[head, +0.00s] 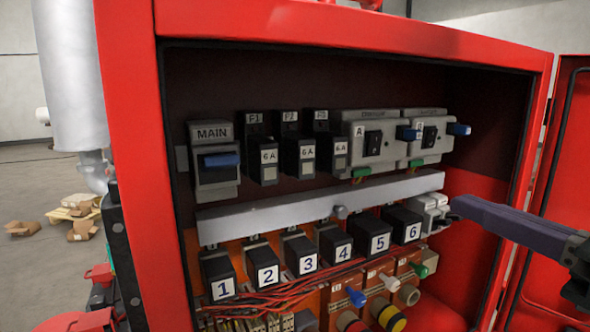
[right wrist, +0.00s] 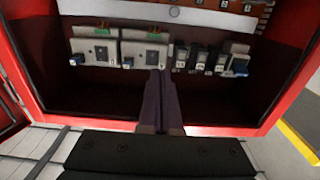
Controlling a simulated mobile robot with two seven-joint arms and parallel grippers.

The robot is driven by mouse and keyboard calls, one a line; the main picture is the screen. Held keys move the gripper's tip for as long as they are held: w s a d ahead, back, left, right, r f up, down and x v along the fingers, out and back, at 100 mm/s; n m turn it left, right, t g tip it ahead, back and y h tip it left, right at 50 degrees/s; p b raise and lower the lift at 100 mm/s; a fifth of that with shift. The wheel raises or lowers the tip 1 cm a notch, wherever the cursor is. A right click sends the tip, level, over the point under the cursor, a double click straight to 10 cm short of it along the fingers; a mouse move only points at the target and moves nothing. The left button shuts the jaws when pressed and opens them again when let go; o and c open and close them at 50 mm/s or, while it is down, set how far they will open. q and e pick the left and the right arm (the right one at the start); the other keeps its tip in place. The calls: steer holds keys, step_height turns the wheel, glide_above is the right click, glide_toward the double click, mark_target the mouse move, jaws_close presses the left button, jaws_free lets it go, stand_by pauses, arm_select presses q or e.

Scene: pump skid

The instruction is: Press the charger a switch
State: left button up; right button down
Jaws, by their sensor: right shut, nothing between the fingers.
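The charger A unit (head: 361,154) is a grey module with an "A" label and a black rocker switch (head: 373,143), in the upper row of the red cabinet. A similar charger (head: 427,146) sits to its right. My right gripper (head: 456,204) is shut and empty, its dark fingers pointing into the cabinet from the right. In the head view its tips appear below and right of the chargers. The right wrist view is upside down; there the gripper tips (right wrist: 162,74) overlap the edge of charger A (right wrist: 138,62), beside its switch (right wrist: 152,55). Contact cannot be told. My left gripper is not in view.
Breakers (head: 302,160) and the MAIN switch (head: 217,161) are left of charger A. Blue knobs (head: 410,134) stick out near the charger switches. Numbered relays (head: 268,273) and a grey rail (head: 320,204) lie below. The red cabinet frame (head: 350,30) and open door (head: 565,200) bound the space.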

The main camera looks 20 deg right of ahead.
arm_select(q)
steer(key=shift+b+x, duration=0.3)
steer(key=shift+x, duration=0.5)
arm_select(e)
steer(key=shift+d+r+t, duration=0.85)
steer(key=shift+r+t, duration=0.05)
steer(key=shift+r, duration=0.05)
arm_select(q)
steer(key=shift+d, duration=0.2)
arm_select(e)
steer(key=p, duration=0.6)
glide_toward(377, 135)
steer(key=w, duration=0.3)
steer(key=w+r, duration=0.1)
steer(key=w, duration=0.1)
steer(key=shift+w+a+r, duration=0.1)
steer(key=shift+w+r, duration=0.05)
steer(key=shift+w, duration=0.25)
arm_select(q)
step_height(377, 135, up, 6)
arm_select(e)
steer(key=shift+w, duration=0.5)
